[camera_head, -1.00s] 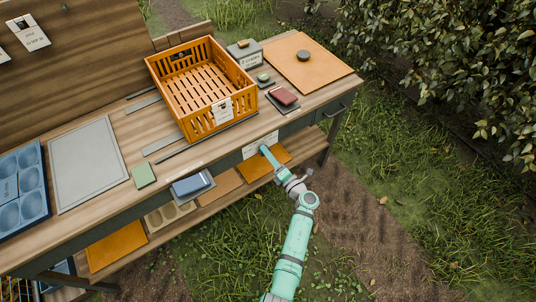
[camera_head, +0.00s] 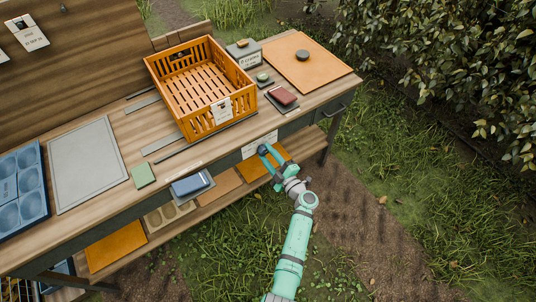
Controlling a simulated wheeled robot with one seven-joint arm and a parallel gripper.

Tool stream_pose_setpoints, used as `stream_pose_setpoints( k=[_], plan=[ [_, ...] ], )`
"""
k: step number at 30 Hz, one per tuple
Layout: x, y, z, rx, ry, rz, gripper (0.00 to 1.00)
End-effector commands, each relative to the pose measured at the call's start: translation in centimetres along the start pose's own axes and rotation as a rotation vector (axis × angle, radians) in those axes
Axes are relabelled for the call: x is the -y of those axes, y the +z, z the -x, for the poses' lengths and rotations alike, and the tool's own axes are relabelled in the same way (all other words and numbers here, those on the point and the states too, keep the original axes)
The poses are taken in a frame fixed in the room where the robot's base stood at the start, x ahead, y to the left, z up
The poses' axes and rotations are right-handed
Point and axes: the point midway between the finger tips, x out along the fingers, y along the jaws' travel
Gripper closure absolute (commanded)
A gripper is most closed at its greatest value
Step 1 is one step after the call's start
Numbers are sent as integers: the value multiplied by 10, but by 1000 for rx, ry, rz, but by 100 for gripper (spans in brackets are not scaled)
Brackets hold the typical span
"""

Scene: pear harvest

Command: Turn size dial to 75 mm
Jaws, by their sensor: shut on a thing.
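The size dial (camera_head: 263,149) shows as a small dark knob at the front edge of the bench, in front of a white label plate (camera_head: 250,150). My gripper (camera_head: 265,150) is at the dial, shut on it, with its teal fingers on either side. The fingers cover much of the dial and part of the plate. The dial's marks and the number it points to are too small to read.
Orange panels lie on the shelf below. Grass and dirt are open at the right; a leafy hedge stands behind.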

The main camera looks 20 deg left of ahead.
Motion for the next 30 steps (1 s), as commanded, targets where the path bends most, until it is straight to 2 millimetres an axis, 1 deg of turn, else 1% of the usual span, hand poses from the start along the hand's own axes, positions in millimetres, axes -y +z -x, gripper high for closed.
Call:
stream_pose_setpoints(
  k=[6,12,28,29,30],
  plan=[
    [1,1,0,3,-1,-117,86],
    [2,1,0,3,0,-176,86],
    [1,1,0,4,0,-197,86],
    [1,1,1,4,0,-197,59],
    [1,1,1,4,1,-197,49]
  ],
)
